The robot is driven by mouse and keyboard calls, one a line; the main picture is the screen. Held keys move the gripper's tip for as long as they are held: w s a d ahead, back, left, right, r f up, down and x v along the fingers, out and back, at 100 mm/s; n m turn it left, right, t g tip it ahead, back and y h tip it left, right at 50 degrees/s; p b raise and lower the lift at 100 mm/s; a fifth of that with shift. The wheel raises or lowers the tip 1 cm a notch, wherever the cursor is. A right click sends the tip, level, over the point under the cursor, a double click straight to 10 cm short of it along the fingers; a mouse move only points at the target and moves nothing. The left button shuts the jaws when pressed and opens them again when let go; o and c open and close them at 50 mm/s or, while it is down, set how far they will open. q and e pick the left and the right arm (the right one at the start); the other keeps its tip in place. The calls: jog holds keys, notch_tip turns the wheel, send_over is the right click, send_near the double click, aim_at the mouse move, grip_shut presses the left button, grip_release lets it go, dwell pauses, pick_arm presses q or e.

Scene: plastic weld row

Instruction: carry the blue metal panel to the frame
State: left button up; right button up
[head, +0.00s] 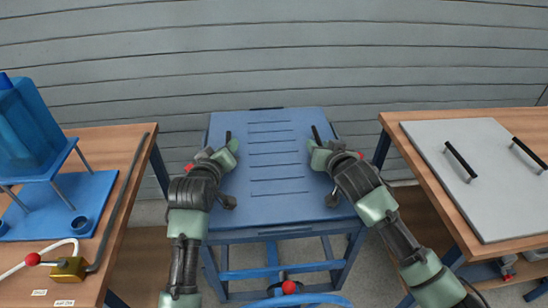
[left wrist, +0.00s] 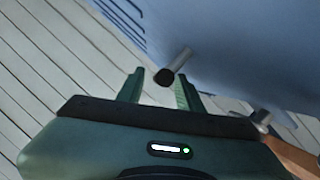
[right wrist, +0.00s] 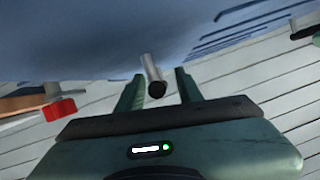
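The blue metal panel (head: 270,190), with a row of slots, lies face up in the middle of the head view. Blue frame legs and bars (head: 270,274) show below its near edge; whether the panel touches them is hidden. Short dark-tipped pegs stand on the panel near both sides. My left gripper (head: 231,146) is at the panel's far left peg (left wrist: 174,66), its fingers open on either side of the peg. My right gripper (head: 316,147) is open at the far right peg (right wrist: 153,75), which shows between its fingers. Neither gripper visibly squeezes a peg.
A wooden table on the left holds a blue tray (head: 90,190), a blue container (head: 25,130), a dark rod (head: 125,190) and a red-knobbed brass block (head: 68,270). The right table holds a grey board (head: 470,205) with black handles. A grey slatted wall stands behind.

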pick_arm(q)
jog(key=v, duration=0.9)
jog(key=shift+s+a+r, duration=0.1)
jog(key=shift+s+r, duration=0.05)
jog(key=shift+r, duration=0.05)
pick_arm(e)
jog(key=shift+s, duration=0.1)
jog(key=v, duration=1.2)
jog(key=shift+r, duration=0.1)
